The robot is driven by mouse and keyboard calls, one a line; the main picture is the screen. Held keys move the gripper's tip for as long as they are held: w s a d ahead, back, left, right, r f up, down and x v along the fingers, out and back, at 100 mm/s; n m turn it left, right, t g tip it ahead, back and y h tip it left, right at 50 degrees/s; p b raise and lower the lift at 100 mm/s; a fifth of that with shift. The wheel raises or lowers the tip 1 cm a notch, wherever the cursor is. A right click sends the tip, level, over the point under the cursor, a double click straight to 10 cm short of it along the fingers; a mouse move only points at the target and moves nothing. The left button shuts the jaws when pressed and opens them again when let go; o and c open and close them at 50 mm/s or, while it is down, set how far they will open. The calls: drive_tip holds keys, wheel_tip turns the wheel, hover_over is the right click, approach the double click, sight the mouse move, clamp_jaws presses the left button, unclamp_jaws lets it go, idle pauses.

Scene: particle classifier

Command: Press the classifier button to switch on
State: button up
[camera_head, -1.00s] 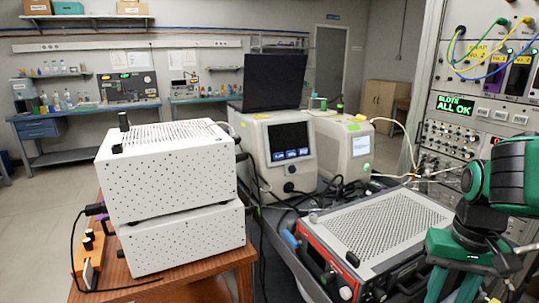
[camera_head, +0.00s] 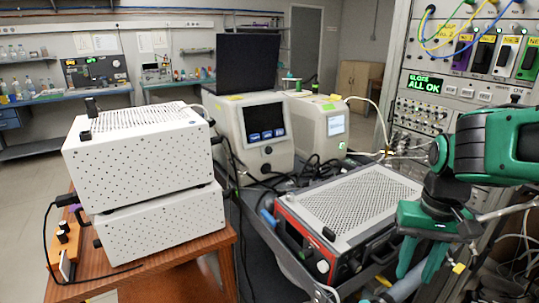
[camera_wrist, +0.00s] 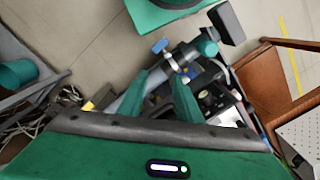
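Several instruments are in the head view, and I cannot tell surely which one is the classifier. A white unit with a dark screen and blue on-screen keys (camera_head: 265,120) stands at centre, with a second white unit (camera_head: 325,128) to its right. A red-fronted box with a perforated grey top (camera_head: 350,205) is nearer, with knobs on its front. No button is clearly identifiable. My green gripper (camera_head: 420,266) points down to the right of the red-fronted box, apart from the screened units. Its two fingers (camera_wrist: 158,98) stand apart in the wrist view, with nothing seen held.
Two stacked white perforated boxes (camera_head: 145,150) stand on a wooden table (camera_head: 195,247) at left. A rack (camera_head: 405,65) reading "ALL OK" rises at right, behind my arm. A black laptop (camera_head: 262,60) sits on the screened unit. Loose cables run between the instruments.

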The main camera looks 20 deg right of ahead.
clamp_jaws()
idle(1.7)
